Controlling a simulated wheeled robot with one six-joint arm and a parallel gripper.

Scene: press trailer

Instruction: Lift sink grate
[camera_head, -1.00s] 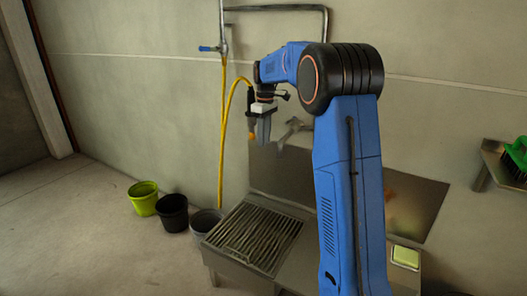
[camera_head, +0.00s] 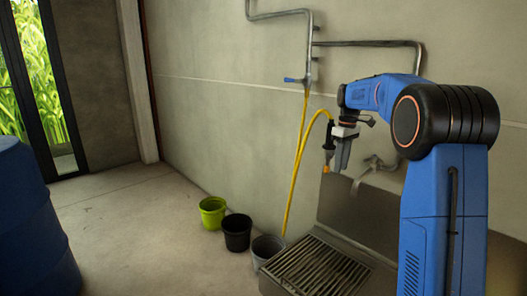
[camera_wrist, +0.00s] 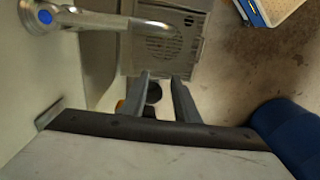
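The sink grate (camera_head: 318,266) is a slatted metal panel lying flat on the steel sink (camera_head: 270,288) in the lower part of the head view. Its lower edge is cut off by the picture. My gripper (camera_head: 341,158) hangs well above it, pointing down, near the wall. In the wrist view my gripper (camera_wrist: 160,82) shows two grey fingers apart, with nothing seen held between them. I cannot tell whether the grate shows in the wrist view.
A grey tap (camera_head: 366,172) is on the wall close to the gripper. A yellow hose (camera_head: 297,165) hangs beside it. Green (camera_head: 212,212), black (camera_head: 237,232) and grey (camera_head: 266,249) buckets stand left of the sink. A blue barrel (camera_head: 35,230) stands at far left; open floor lies between.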

